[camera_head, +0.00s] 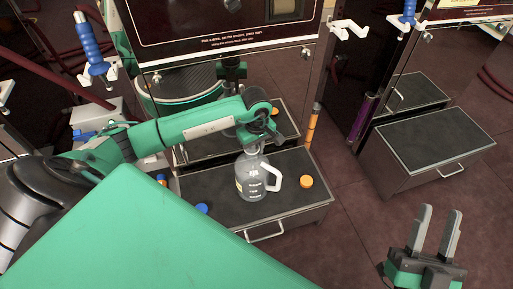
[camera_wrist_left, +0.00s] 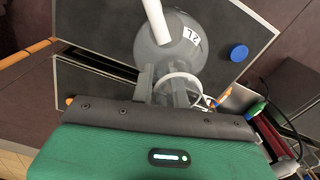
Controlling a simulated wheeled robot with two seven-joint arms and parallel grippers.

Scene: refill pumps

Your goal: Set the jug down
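A clear jug (camera_head: 249,181) with a white handle (camera_head: 275,178) stands upright at the black-topped counter (camera_head: 300,208). I cannot tell whether its base touches the top. My left gripper (camera_head: 252,146) is at its neck from above and appears shut on it; the fingers are partly hidden by the arm. In the left wrist view the jug's round body (camera_wrist_left: 165,57) and a "2L" label show beyond the gripper, with a finger (camera_wrist_left: 145,83) beside the neck. My right gripper (camera_head: 440,213) is open and empty at the lower right, away from the jug.
An orange cap (camera_head: 306,182) lies right of the jug, and a blue cap (camera_head: 202,208) lies left of it. A pump cabinet (camera_head: 225,30) rises behind. Another black-topped counter (camera_head: 435,135) stands at the right, with floor between.

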